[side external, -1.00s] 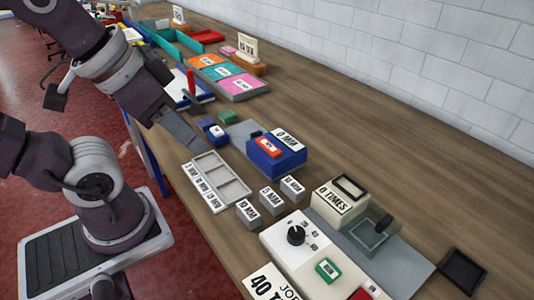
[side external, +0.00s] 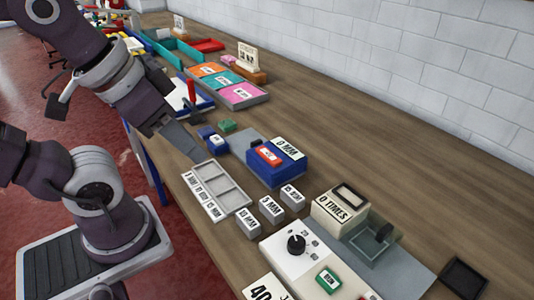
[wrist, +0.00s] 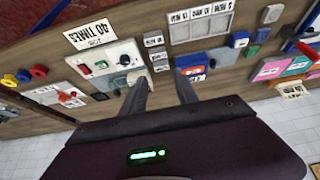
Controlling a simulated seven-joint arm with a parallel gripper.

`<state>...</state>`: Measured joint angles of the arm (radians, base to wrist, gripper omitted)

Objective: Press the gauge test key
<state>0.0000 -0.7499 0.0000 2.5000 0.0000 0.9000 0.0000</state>
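The gauge is a blue box (side external: 293,170) with a white "0 MM" plate on its sloped top. A red key (side external: 268,155) with a white label sits on the box. My gripper (side external: 200,153) hangs above the bench, left of the box and near the pale compartment tray, apart from the key. In the wrist view my gripper (wrist: 160,82) has its two fingers apart with nothing between them. The blue box (wrist: 191,60) shows there just beyond the right fingertip, with the red key (wrist: 195,71) on its near side.
A pale compartment tray (side external: 234,199) and several grey labelled blocks (side external: 271,206) stand beside the gauge. A cream "0 TIMES" counter (side external: 330,206) and a white dial panel (side external: 283,254) are nearer the camera. Small blue and green pieces (side external: 227,125) lie behind the gauge.

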